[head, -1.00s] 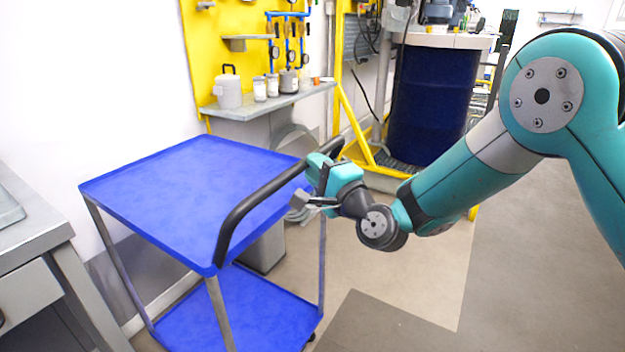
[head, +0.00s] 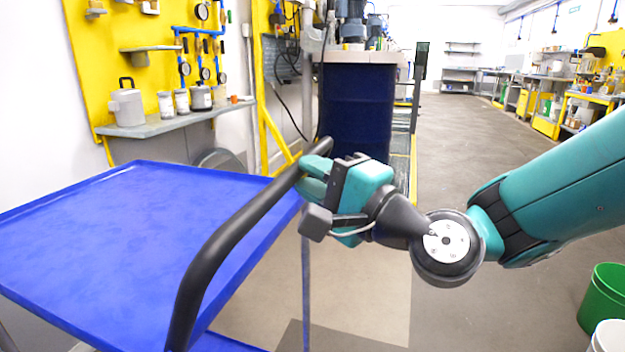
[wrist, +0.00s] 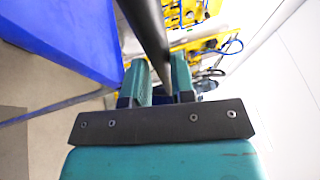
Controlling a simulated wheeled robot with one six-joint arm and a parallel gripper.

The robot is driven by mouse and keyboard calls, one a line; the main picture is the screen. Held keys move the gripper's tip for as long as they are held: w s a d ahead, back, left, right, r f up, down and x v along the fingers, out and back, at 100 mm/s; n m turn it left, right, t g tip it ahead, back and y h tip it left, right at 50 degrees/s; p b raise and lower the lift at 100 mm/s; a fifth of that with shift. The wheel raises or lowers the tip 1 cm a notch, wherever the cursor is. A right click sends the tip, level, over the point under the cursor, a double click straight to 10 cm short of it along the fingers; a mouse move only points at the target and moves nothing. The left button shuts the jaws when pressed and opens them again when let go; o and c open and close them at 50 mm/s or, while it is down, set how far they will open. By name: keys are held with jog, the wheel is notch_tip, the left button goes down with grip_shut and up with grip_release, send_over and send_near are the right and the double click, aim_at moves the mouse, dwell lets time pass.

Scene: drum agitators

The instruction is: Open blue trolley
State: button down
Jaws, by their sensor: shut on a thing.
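The blue trolley (head: 130,225) stands at the left of the head view, with a flat, empty top tray and a lower blue shelf partly in view. Its black handle (head: 225,235) rises along the tray's near right edge. My gripper (head: 312,178) is at the far end of the handle, shut on the bar. In the wrist view the handle (wrist: 150,35) runs between the two teal fingers (wrist: 162,82), and the blue tray (wrist: 60,45) lies to the left. The fingertips' contact with the bar is partly hidden in the head view.
A dark blue drum (head: 357,105) stands behind my gripper, beside a yellow frame. A grey wall shelf (head: 180,120) with several jars is beyond the trolley. A green bucket (head: 605,300) is at the lower right. Open floor (head: 465,130) stretches back at the right.

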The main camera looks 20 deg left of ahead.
jog(key=shift+s+a+r, duration=0.15)
jog(key=shift+s+r, duration=0.25)
jog(key=c, duration=1)
grip_release()
jog(key=shift+s, duration=0.1)
jog(key=shift+o, duration=0.2)
jog(key=shift+f, duration=0.1)
jog(key=b+v, duration=1.1)
jog(key=v, duration=0.6)
jog(key=shift+d+f, duration=0.15)
jog(key=shift+d, duration=0.15)
